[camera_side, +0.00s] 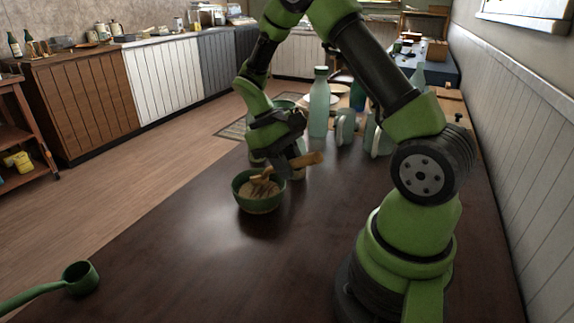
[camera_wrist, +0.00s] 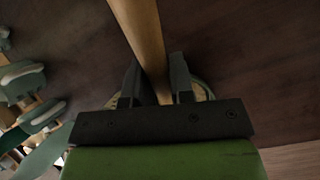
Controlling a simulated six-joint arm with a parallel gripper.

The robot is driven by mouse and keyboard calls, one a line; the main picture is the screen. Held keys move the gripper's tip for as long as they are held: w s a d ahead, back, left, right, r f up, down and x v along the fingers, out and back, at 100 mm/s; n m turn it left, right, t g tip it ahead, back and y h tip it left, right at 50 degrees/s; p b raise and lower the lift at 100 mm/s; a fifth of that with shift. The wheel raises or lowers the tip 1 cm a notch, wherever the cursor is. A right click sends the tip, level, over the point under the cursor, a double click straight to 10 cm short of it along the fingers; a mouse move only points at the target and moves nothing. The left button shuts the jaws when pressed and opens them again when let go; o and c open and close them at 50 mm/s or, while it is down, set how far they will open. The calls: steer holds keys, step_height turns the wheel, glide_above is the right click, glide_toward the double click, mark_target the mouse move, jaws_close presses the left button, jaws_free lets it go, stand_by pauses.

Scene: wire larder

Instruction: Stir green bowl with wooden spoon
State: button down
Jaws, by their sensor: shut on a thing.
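The green bowl (camera_side: 259,203) stands upright on the dark table, with a tan, swirled filling in it. The wooden spoon (camera_side: 304,160) is tilted, its handle end pointing up and right and its lower end in the bowl's filling. My gripper (camera_side: 292,172) is above the bowl's right rim, shut on the spoon handle. In the wrist view the wooden spoon (camera_wrist: 144,32) runs between the two dark fingers of my gripper (camera_wrist: 157,84). Only small parts of the green bowl (camera_wrist: 203,93) show there behind the fingers; the spoon's tip is hidden.
A green ladle (camera_side: 80,279) lies at the table's front left. A tall pale-green bottle (camera_side: 319,103) and several mugs (camera_side: 346,127) stand behind the bowl. The dark table (camera_side: 200,245) is clear in front of the bowl. A wall borders the right side.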

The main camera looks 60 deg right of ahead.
steer(key=f, duration=0.1)
steer(key=a+f, duration=0.1)
steer(key=f, duration=0.1)
stand_by(1.4)
